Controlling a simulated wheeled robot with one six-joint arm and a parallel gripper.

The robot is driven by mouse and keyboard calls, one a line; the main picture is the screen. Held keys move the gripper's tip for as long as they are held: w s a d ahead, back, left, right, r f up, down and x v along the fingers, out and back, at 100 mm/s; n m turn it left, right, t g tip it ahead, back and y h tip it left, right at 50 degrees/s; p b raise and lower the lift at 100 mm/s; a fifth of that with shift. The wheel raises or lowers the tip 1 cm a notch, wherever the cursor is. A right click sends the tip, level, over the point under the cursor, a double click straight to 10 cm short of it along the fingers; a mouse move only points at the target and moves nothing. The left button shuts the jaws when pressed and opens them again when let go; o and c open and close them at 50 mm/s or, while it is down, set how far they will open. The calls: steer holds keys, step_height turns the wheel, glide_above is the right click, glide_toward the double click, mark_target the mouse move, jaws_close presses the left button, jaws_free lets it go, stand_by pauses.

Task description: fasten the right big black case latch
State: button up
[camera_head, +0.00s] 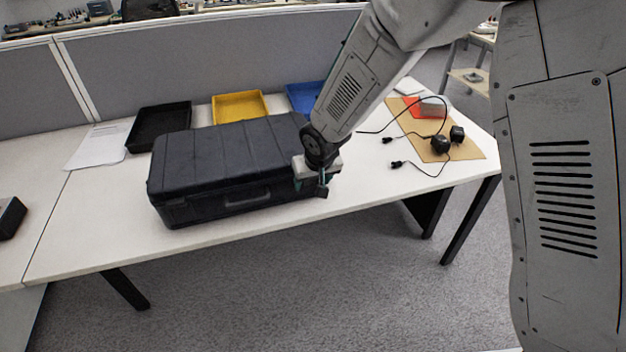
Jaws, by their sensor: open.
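The big black case (228,152) lies closed on the white table, its handle (248,199) on the front face. My gripper (321,190) is open at the right front corner of the case, pointing down, with its fingers beside the front face. The right latch is hidden behind the gripper or too small to make out. I cannot tell whether the fingers touch the case. The left part of the front face is dark, and no latch stands out clearly there.
Black (160,125), yellow (239,107) and blue (305,96) trays stand behind the case. A paper sheet (96,146) lies left. Cables and black plugs (440,144) lie on a brown board (466,149) at right. The table's front strip is clear.

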steer(key=c, duration=1)
steer(key=shift+w+r, duration=0.1)
steer(key=shift+w+a+r+g+h, duration=0.1)
steer(key=shift+w+r+g+h, duration=0.15)
steer(key=shift+g, duration=0.5)
steer(key=shift+w+a+r+g+h, duration=0.1)
steer(key=shift+w+r+g+h, duration=0.1)
steer(key=shift+g, duration=0.55)
steer(key=shift+w+a+r+g+h, duration=0.15)
steer(key=shift+w+g+h, duration=0.25)
steer(key=shift+g, duration=0.7)
steer(key=shift+w+a+r+g+h, duration=0.1)
steer(key=shift+w+r+g+h, duration=0.2)
steer(key=shift+g, duration=0.8)
steer(key=shift+w+f, duration=0.1)
